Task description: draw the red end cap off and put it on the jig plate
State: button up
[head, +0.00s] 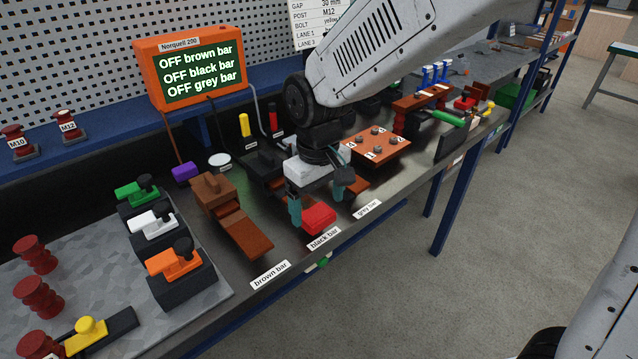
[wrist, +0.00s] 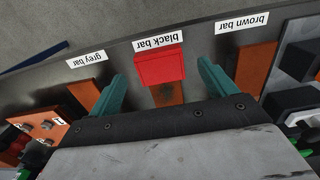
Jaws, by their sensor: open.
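The red end cap (head: 318,218) is a box-shaped piece on the end of the middle copper-coloured bar, behind the "black bar" label. In the wrist view the red cap (wrist: 160,67) lies between the two teal fingertips, with a gap on each side. My gripper (head: 317,211) is open and points down over this bar; the wrist view shows the open gripper (wrist: 160,72) too. Part of the bar (wrist: 167,95) shows just behind the cap. An orange-brown plate with numbered studs (head: 376,146) lies right of my gripper; I cannot tell whether it is the jig plate.
The brown bar (head: 246,235) lies left of my gripper; the grey bar (wrist: 85,95) lies on the other side. An orange display (head: 192,68) reads OFF for brown, black and grey bars. Switches with green, white and orange handles (head: 170,262) stand at left.

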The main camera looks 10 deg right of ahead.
jog(key=shift+f, duration=1.2)
jog(key=c, duration=1.2)
jog(key=shift+s+d, duration=0.45)
jog(key=shift+s, duration=0.2)
jog(key=shift+s+d, duration=0.5)
jog(key=shift+s, duration=0.25)
jog(key=shift+s+d, duration=0.5)
jog(key=shift+s, duration=0.25)
